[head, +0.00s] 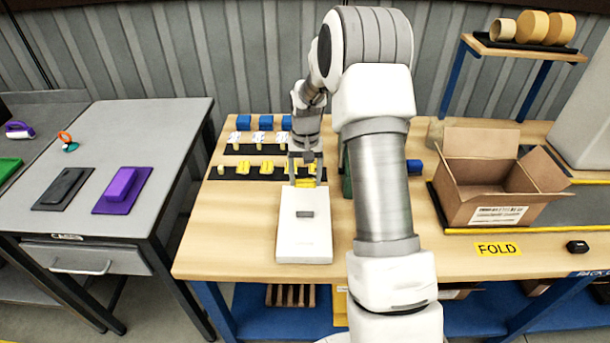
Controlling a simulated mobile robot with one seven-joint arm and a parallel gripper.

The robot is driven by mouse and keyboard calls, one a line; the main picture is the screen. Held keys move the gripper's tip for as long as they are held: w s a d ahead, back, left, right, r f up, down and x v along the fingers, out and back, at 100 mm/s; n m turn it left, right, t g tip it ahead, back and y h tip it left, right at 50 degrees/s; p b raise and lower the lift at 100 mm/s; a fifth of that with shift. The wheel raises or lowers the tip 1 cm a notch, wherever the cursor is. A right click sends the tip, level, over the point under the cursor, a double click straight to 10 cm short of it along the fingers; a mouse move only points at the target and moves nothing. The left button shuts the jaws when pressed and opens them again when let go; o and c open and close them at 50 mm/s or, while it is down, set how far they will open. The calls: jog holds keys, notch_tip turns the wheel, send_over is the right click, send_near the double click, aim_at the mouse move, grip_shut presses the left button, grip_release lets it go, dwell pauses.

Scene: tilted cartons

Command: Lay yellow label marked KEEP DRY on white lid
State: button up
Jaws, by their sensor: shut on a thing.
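The white lid (304,245) lies flat on the wooden table in front of my arm, with a small grey piece (306,214) on its upper middle. My gripper (303,180) points down at the lid's far edge and is shut on a yellow label (305,183). Any marking on the label is too small to read. I cannot tell whether the label touches the lid. Other yellow pieces sit on a black strip (225,173) just left of my gripper.
An open carton (490,190) stands on the right of the table, with a yellow FOLD sign (498,249) in front. Blue blocks (243,119) line the back. A grey table (95,125) stands at left. The wood left of the lid is clear.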

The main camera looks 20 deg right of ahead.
aim_at(305, 200)
jog(key=shift+f+b, duration=1.5)
jog(key=shift+f, duration=1.2)
jog(key=shift+f, duration=0.3)
jog(key=o, duration=0.9)
jog(key=shift+o, duration=0.2)
jog(key=shift+r+p, duration=2.05)
jog(key=shift+r, duration=1.45)
